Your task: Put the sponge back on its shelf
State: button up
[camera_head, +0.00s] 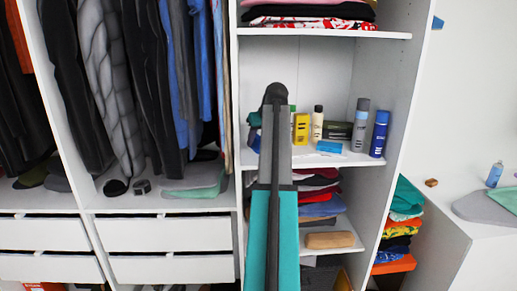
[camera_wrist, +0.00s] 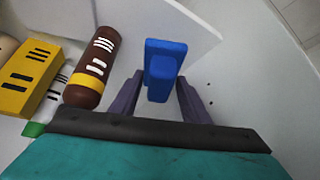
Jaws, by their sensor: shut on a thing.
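A blue block-shaped thing, which I take as the sponge (camera_wrist: 165,55), sits between the two dark fingers of my gripper (camera_wrist: 160,82) in the wrist view. My gripper is shut on it. In the head view my arm reaches to the middle shelf (camera_head: 345,159) of the right wardrobe column and hides the gripper. A small blue patch shows just left of the arm there; I cannot tell whether it is the held sponge. A separate blue flat item (camera_head: 329,146) lies near the shelf's front edge, right of the arm.
A yellow box (camera_head: 301,128) stands close to the arm; it also shows in the wrist view (camera_wrist: 28,80), beside a brown bottle (camera_wrist: 92,68). A grey bottle (camera_head: 360,125) and a blue bottle (camera_head: 379,133) stand at right. Folded clothes (camera_head: 318,190) and a tan block (camera_head: 330,240) are below.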

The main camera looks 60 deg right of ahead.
aim_at(258, 147)
jog(key=shift+f, duration=0.1)
jog(key=shift+f+p, duration=0.7)
jog(key=shift+f, duration=1.05)
jog(key=shift+f, duration=0.1)
jog(key=o, duration=1.2)
jog(key=shift+b+v, duration=1.75)
jog(key=shift+v, duration=4.3)
